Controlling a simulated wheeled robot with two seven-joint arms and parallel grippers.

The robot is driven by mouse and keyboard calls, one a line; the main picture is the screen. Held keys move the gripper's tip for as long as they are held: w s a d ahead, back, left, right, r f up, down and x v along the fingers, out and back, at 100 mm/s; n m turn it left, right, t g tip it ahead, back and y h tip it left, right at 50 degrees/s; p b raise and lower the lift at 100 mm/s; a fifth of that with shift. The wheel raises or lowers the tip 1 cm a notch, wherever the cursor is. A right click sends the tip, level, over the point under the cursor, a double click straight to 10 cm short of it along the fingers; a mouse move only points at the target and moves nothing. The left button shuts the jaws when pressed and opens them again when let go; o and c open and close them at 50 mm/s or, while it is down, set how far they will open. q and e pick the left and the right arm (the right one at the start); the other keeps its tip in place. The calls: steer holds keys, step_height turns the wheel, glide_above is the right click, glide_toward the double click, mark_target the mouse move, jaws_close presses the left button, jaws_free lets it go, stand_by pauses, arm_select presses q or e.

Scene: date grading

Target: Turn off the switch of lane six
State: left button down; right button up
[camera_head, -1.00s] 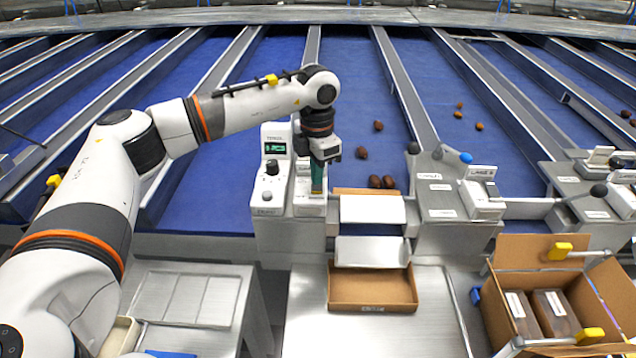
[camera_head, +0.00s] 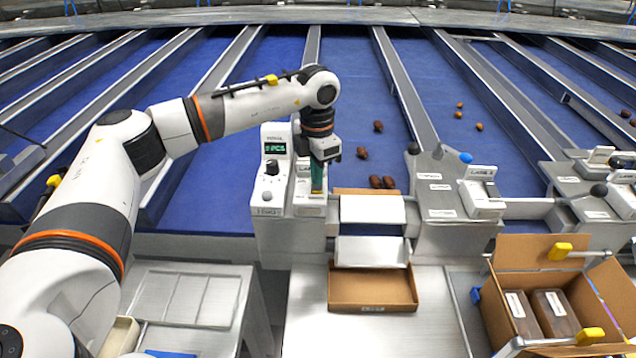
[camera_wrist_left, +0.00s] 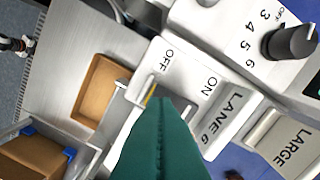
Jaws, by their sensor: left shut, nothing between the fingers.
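The lane six switch (camera_wrist_left: 204,105) is a white housing marked OFF, ON and LANE 6 in the left wrist view. In the head view it (camera_head: 311,211) stands beside the counter box at the lane's near end. My left gripper (camera_wrist_left: 158,104) is shut and empty, its green fingers pointing at the switch. The tips are at the switch face, between the OFF and ON labels and nearer OFF. The fingers cover part of the face, so I cannot tell the lever's position or whether they touch it. The left gripper (camera_head: 318,188) also shows in the head view. My right gripper is not in view.
A counter box with a knob (camera_head: 272,167) and green display stands just left of the switch. Several dates (camera_head: 378,126) lie on the blue lane to the right. An open cardboard tray (camera_head: 372,307) lies in front, and a carton (camera_head: 508,338) holds packs at right.

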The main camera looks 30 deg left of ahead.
mark_target(317, 188)
arm_select(q)
steer(key=shift+f+b, duration=0.7)
steer(key=shift+f, duration=0.3)
stand_by(0.5)
steer(key=shift+r, duration=0.15)
steer(key=shift+r+p, duration=2.1)
steer(key=shift+r, duration=1.35)
steer(key=shift+f, duration=0.1)
